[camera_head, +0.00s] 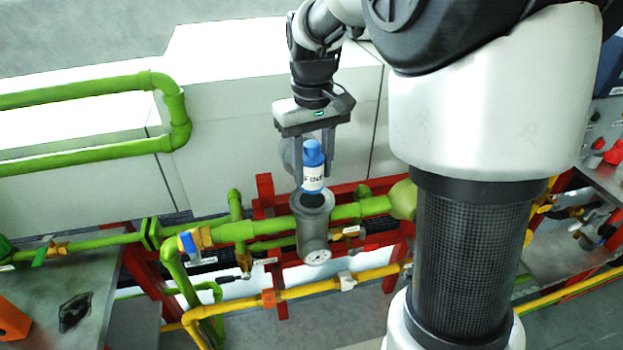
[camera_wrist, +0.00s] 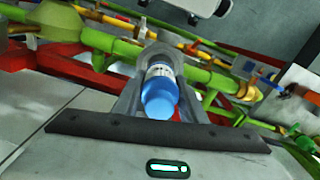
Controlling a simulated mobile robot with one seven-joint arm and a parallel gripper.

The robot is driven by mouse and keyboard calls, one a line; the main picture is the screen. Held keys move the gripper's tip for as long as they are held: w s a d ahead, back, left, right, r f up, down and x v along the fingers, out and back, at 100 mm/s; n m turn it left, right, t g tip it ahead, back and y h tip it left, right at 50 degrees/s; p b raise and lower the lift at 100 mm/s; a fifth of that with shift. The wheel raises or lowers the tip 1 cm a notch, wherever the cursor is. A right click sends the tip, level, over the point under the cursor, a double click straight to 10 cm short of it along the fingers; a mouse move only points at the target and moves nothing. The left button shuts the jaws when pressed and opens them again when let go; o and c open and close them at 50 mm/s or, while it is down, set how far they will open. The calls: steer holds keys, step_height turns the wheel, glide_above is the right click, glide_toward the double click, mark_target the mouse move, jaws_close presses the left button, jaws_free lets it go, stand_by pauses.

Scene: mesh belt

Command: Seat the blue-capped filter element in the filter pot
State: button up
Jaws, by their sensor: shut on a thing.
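The filter element, with a blue cap and a white labelled body (camera_head: 313,177), is upright between the fingers of my gripper (camera_head: 314,165). In the wrist view the blue cap (camera_wrist: 158,98) shows between the fingers of my gripper (camera_wrist: 160,85). My gripper is shut on the element. The filter pot (camera_head: 313,228) is a grey cylinder with an open dark top, set in the green pipe line. The element's lower end is at or just above the pot's mouth in the head view. Whether it has entered the mouth cannot be told.
Green pipe (camera_head: 235,231) runs left and right of the pot. A yellow pipe (camera_head: 315,289) passes below it, and a red frame (camera_head: 266,190) stands behind. A blue-handled valve (camera_head: 188,244) is to the left. A grey bench (camera_head: 95,270) is at the lower left.

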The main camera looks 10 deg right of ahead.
mark_target(312, 179)
steer(key=shift+f, duration=1.55)
steer(key=shift+f+b, duration=0.4)
steer(key=shift+f, duration=0.2)
steer(key=o, duration=1.1)
